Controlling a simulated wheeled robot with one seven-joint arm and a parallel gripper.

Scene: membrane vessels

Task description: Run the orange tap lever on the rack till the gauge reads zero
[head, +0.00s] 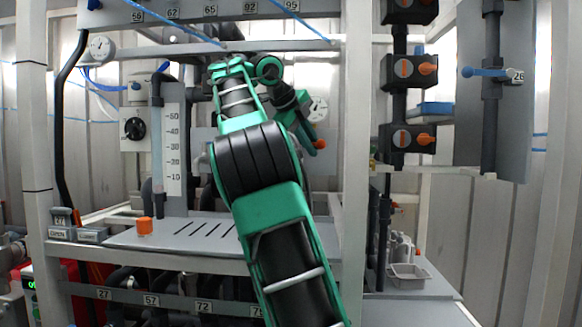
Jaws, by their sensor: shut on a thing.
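My green and black arm reaches up from the bottom, bends over and comes down to my gripper (309,146) in front of the rack's grey panel. A small orange piece, which looks like the tap lever (320,144), shows at the gripper's tip. The gripper is shut on it; the fingers and most of the lever are hard to make out. A round white gauge (318,108) sits just above, partly covered by my wrist. Its needle is too small to read. Another round gauge (101,47) is at the upper left.
A column of dark valves with orange knobs (427,69) stands right of a white post (354,150). A blue-handled valve (485,72) is far right.

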